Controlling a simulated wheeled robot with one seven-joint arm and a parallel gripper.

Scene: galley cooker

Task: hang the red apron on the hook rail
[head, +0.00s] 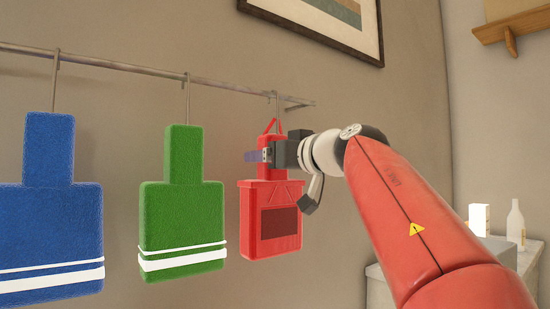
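The red apron (270,216) is upright at the right end of the hook rail (130,69), with a dark pocket panel on its front. Its thin red neck loop (271,126) rises beside the rightmost hook (277,101). I cannot tell whether the loop is over that hook. My gripper (258,156) reaches in from the right and is shut on the apron's narrow upper part, just below the loop. One finger shows across the front; the other is hidden.
A green apron (183,205) and a blue apron (48,215) hang from the hooks to the left. A framed picture (340,38) is on the wall above. A wooden shelf (515,25) and a white bottle (515,224) on a counter are at the right.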

